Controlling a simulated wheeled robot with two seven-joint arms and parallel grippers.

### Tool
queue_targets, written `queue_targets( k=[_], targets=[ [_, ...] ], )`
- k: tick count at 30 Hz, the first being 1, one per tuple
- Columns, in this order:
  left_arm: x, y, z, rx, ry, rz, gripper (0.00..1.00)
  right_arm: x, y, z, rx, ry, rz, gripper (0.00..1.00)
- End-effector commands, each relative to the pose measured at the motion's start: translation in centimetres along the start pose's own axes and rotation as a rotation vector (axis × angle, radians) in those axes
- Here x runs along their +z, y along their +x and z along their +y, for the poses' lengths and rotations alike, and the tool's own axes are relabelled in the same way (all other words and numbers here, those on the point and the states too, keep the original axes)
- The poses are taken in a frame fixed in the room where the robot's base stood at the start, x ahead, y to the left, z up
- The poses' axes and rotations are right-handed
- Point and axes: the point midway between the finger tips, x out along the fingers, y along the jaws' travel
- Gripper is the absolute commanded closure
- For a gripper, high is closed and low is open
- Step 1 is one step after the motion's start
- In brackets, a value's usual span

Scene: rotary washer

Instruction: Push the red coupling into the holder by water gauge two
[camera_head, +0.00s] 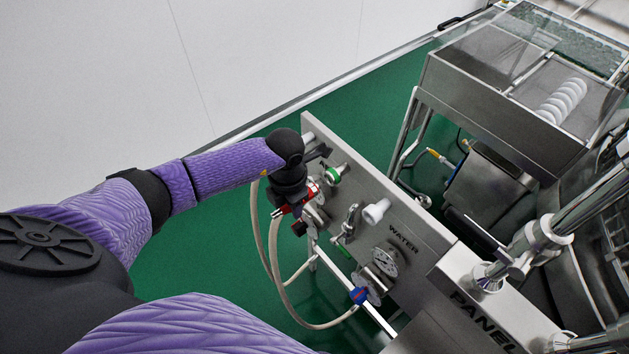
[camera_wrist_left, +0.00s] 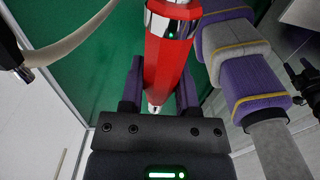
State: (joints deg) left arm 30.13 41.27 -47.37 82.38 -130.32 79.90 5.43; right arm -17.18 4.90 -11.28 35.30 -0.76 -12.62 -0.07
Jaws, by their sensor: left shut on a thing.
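The red coupling (camera_head: 311,191) is at the left part of the steel water panel, in my left gripper (camera_head: 296,207). In the left wrist view the red coupling (camera_wrist_left: 168,65), with a metal band, lies between the two dark fingers of my left gripper (camera_wrist_left: 158,85), which is shut on it. The gripper partly covers it in the head view. I cannot tell which gauge is number two or make out the holder.
A pale hose (camera_head: 275,260) loops below to a blue coupling (camera_head: 358,296). Steel machinery (camera_head: 520,85) stands at the right.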

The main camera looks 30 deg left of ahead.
Motion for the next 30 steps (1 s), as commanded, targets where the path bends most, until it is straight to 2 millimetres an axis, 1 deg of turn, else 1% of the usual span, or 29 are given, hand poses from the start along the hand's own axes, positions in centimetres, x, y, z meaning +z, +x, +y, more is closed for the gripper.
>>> queue_targets(
  k=[1,6,12,15,24,26,30],
  targets=[
    [-0.5,-0.3,0.0,0.001,0.0,0.001,1.0,-0.1,-0.6,0.0,0.0,0.0,0.001,0.38],
    [-1.9,-0.3,0.0,0.0,0.0,0.001,1.0,-0.2,-1.5,0.1,0.0,0.0,0.001,0.38],
    [-3.5,-0.2,0.0,0.001,0.0,0.0,1.0,-0.2,-2.5,0.2,0.002,-0.001,0.002,0.38],
    [-4.0,-0.1,0.0,0.0,0.0,0.0,1.0,-0.2,-2.6,0.3,0.004,-0.002,0.002,0.38],
    [-4.0,0.0,-0.1,0.0,0.0,-0.001,1.0,-0.2,-2.6,0.5,0.008,-0.004,0.001,0.38],
    [-4.0,-0.1,-0.3,0.0,0.0,-0.001,1.0,-0.2,-2.8,0.5,0.008,-0.004,0.001,0.38],
    [-4.0,-0.2,-1.6,-0.001,0.001,0.0,1.0,-0.3,-3.5,0.5,0.008,-0.003,0.002,0.38]
  ],
)
